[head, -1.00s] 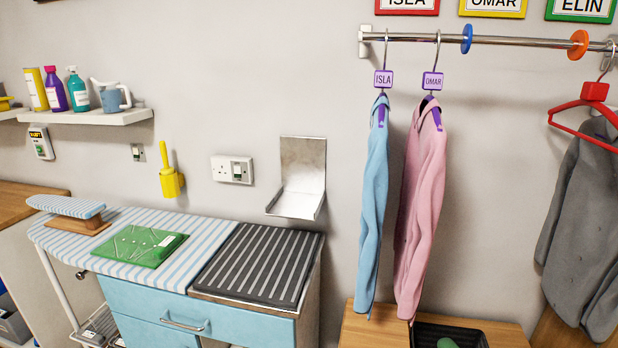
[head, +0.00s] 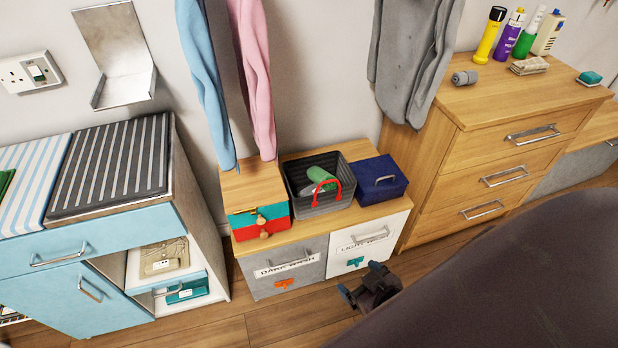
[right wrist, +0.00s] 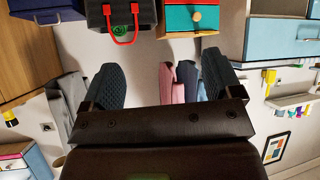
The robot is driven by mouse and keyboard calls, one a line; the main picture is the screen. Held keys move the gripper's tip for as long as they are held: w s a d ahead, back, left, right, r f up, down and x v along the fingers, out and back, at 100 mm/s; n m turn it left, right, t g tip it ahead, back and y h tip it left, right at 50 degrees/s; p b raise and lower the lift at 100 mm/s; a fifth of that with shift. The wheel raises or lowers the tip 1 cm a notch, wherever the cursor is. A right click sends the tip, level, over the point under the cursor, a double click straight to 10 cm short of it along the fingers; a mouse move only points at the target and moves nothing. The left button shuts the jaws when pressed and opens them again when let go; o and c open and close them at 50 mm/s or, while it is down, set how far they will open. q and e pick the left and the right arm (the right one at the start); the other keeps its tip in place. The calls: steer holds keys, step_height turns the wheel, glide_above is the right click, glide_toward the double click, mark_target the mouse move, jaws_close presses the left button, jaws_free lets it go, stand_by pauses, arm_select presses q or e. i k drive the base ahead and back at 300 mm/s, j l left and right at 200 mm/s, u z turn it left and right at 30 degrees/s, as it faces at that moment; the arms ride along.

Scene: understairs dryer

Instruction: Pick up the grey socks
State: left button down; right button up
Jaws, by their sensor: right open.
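A small grey rolled bundle that looks like the grey socks (head: 465,77) lies on top of the wooden chest of drawers (head: 482,104), near its left end. My right gripper (head: 361,279) is low in front of the bench with the laundry drawers, well below and left of the bundle. In the right wrist view my right gripper (right wrist: 164,82) is open, with nothing between its fingers. The bundle is not seen in that view. My left gripper is not in view.
Several bottles (head: 509,35), a folded cloth (head: 529,65) and a green soap-like block (head: 590,77) stand on the chest top. Grey clothing (head: 412,55) hangs beside its left edge. The bench (head: 314,248) carries a black basket (head: 322,207) and a blue box (head: 380,178).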

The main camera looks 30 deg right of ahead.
mark_target(470, 76)
steer(key=z, duration=1.85)
steer(key=l+u, duration=0.1)
steer(key=u, duration=0.25)
steer(key=i+l+u, duration=0.1)
steer(key=u, duration=0.25)
steer(key=i+l+u, duration=0.1)
steer(key=u, duration=0.25)
steer(key=l+u, duration=0.3)
steer(key=i+l+u, duration=0.1)
steer(key=l+u, duration=0.15)
steer(key=l, duration=0.3)
steer(key=l+u, duration=0.3)
steer(key=l, duration=1.4)
steer(key=k, duration=0.05)
